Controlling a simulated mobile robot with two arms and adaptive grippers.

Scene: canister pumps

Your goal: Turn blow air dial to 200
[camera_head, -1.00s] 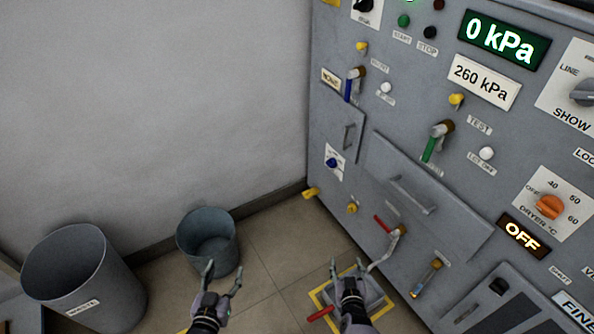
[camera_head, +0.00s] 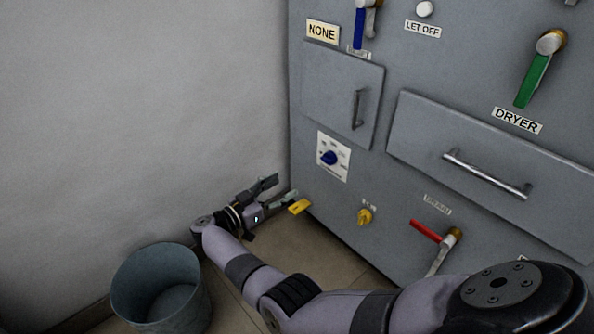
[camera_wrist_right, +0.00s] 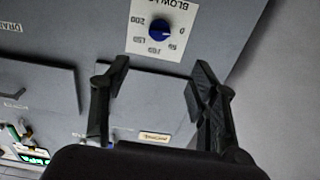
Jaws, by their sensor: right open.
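The blow air dial is a small blue knob (camera_head: 328,158) on a white plate, low on the grey cabinet's left side. In the right wrist view the dial (camera_wrist_right: 161,32) appears upside down, with 0, 50, 150 and 200 readable around it. A light mark on the knob seems to face the 0 side, but it is small. My right gripper (camera_head: 284,190) is open and empty, left of and below the dial, near the cabinet's edge. In the wrist view its fingers (camera_wrist_right: 160,70) stand apart, the dial lying between and beyond their tips. My left gripper is out of view.
A yellow tab (camera_head: 300,207) and a yellow knob (camera_head: 365,216) sit below the dial. A small door (camera_head: 335,85) is above it, and a red-handled valve (camera_head: 427,231) is to the right. A grey bin (camera_head: 158,285) stands by the wall.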

